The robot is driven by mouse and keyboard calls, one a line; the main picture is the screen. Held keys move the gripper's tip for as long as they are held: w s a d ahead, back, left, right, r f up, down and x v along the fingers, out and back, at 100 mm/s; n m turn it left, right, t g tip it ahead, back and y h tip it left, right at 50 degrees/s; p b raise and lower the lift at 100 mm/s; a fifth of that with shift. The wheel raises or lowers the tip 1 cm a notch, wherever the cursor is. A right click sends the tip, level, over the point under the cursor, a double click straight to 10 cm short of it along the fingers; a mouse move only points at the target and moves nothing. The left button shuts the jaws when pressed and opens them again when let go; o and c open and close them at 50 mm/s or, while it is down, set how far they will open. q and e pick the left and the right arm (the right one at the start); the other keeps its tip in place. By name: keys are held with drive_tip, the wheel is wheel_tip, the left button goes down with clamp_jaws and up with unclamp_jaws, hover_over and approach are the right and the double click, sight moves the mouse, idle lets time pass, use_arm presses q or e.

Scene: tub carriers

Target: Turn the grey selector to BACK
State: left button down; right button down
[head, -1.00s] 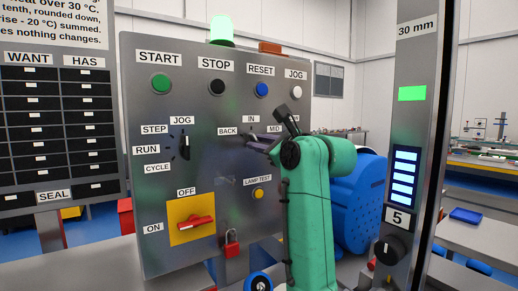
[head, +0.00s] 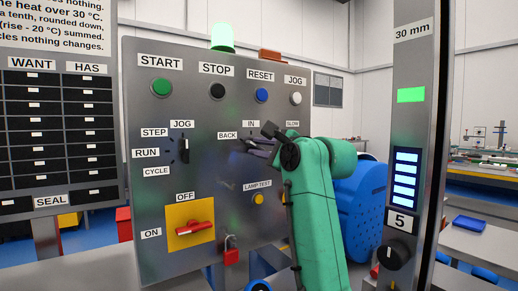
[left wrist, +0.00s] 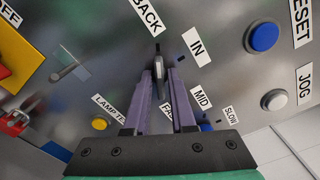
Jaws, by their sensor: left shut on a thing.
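The grey selector (left wrist: 158,72) sits on the grey control panel between the purple fingers of my left gripper (left wrist: 159,78) in the left wrist view. The gripper is shut on it. The MID label (left wrist: 201,97) shows in the left wrist view. My right gripper is not in view.
A mode selector (head: 184,149) and a red switch on a yellow plate (head: 190,228) are to the left. The RESET button (head: 262,95) and white JOG button (head: 295,98) are above, the yellow lamp-test button (head: 258,199) below. A metal post (head: 408,130) stands at right.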

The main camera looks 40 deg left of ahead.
use_arm(q)
drive_tip(key=c, duration=0.8)
unclamp_jaws()
drive_tip(key=shift+o, duration=0.2)
drive_tip(key=b+v, duration=0.2)
drive_tip(key=v, duration=1.2)
drive_tip(key=shift+d, duration=0.25)
drive_tip(key=shift+s, duration=0.1)
